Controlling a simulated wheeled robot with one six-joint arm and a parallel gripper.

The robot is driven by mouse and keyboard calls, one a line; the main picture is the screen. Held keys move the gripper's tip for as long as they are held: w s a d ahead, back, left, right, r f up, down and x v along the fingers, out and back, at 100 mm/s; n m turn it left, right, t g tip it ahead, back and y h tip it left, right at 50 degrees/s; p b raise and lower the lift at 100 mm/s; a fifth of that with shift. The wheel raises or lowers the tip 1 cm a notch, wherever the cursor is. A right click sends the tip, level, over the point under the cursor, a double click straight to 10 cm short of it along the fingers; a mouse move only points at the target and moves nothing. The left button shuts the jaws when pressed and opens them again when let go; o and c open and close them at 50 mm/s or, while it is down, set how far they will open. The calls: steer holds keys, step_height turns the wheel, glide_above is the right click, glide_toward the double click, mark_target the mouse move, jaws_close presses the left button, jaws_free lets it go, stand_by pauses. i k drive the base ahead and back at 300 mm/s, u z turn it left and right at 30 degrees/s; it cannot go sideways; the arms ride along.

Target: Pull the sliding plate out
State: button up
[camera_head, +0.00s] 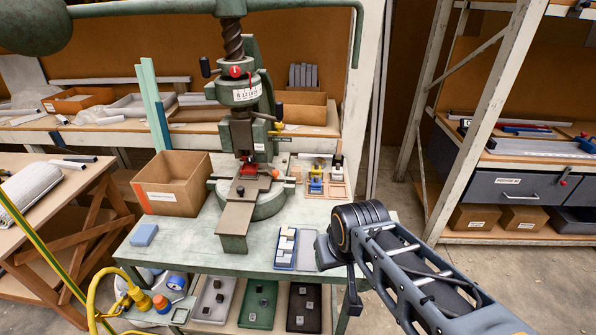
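The fly press (240,95) stands on a green-grey bench. The sliding plate (236,217) is a long, flat brown-grey strip that runs from under the press ram toward the bench's front edge. A small red part (249,169) sits near its back end, below the ram. My arm comes in from the lower right. My gripper (353,303) points down at the bench's front right corner, apart from the plate and to its right. Its fingers are small, dark and partly hidden by my wrist, so their opening is unclear.
An open cardboard box (173,190) stands left of the press, with a blue block (144,235) in front of it. A blue tray of pale blocks (286,247) lies between plate and gripper. Small tools on a wooden rack (325,185) stand right of the press.

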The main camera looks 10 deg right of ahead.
mark_target(251, 179)
steer(key=z, duration=0.65)
steer(key=k, duration=0.7)
steer(key=u, duration=0.8)
steer(key=i, duration=1)
steer(key=z, duration=1.1)
steer(key=k, duration=0.9)
steer(key=u, duration=1.15)
steer(key=i, duration=0.85)
